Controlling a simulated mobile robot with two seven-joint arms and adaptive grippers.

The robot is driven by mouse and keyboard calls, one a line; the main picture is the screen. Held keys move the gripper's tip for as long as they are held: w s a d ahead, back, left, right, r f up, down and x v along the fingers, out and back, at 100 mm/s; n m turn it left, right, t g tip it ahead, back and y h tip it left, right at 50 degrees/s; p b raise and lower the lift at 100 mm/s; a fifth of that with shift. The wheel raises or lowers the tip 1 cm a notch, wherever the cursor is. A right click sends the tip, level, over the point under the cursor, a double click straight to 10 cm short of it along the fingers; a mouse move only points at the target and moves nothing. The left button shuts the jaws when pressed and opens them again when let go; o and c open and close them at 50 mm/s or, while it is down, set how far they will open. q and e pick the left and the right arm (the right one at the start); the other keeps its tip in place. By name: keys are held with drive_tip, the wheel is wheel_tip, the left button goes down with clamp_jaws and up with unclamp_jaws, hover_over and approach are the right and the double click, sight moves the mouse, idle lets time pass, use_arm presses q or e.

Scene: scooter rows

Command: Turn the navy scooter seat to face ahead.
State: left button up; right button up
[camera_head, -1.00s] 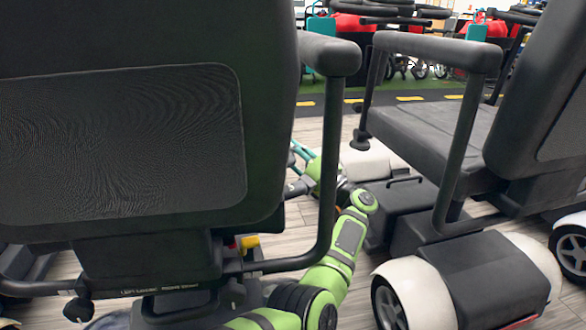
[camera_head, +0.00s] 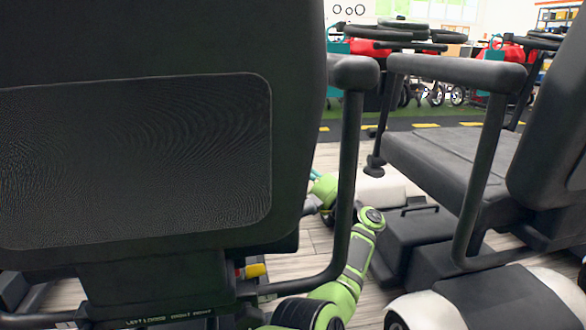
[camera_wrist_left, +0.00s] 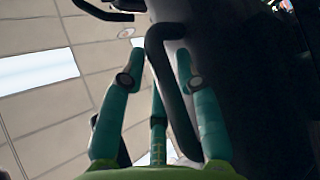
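The near scooter seat (camera_head: 290,180) fills the left of the head view with its back to me. It looks near black, so I cannot confirm navy. Its right armrest (camera_head: 350,150) curves down to the seat base. A green arm of mine, apparently the right, reaches past this armrest. In the left wrist view, my left gripper (camera_wrist_left: 159,68) has teal fingers spread apart. A black bent bar (camera_wrist_left: 172,95) passes between them, beside a dark surface. Contact is unclear.
A second scooter with a black seat (camera_head: 455,145) stands close on the right, leaving a narrow gap with light floor. Its white and black rear body (camera_head: 500,300) is at the lower right. More scooters with red parts (camera_head: 362,48) stand behind a dark lane.

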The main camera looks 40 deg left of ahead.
use_arm(q)
drive_tip(key=v, duration=0.7)
drive_tip(key=shift+d, duration=0.25)
drive_tip(key=shift+f, duration=0.15)
idle(0.4)
